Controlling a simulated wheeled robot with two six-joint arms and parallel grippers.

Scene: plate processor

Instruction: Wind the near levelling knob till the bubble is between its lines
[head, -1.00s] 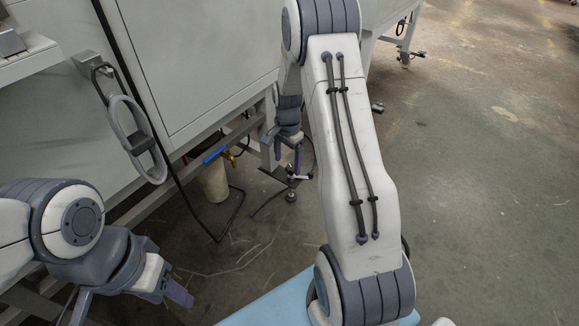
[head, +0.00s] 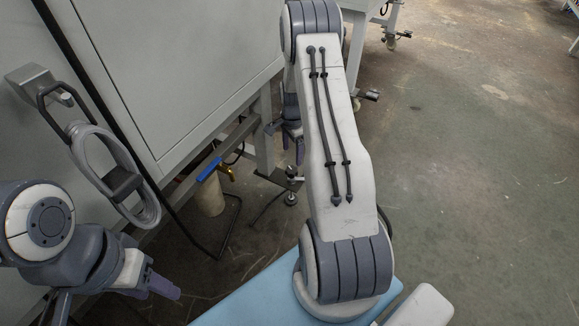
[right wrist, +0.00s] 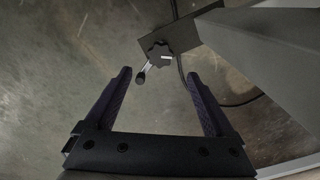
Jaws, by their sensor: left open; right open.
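The near levelling knob, a black star-shaped knob (right wrist: 160,54), shows in the right wrist view beside a dark plate (right wrist: 190,36), with a pale lever and ball-ended handle (right wrist: 140,77) at its side. In the head view its levelling foot (head: 291,198) stands on the floor by the cabinet leg. My right gripper (right wrist: 158,76) is open and empty, with the knob ahead of and between its fingertips, apart from them. It also shows in the head view (head: 288,148), partly hidden by my arm. My left gripper (head: 115,297) is open and empty at lower left. I cannot make out the bubble.
A frame leg stands close to the knob. Open floor (head: 470,190) lies to the right.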

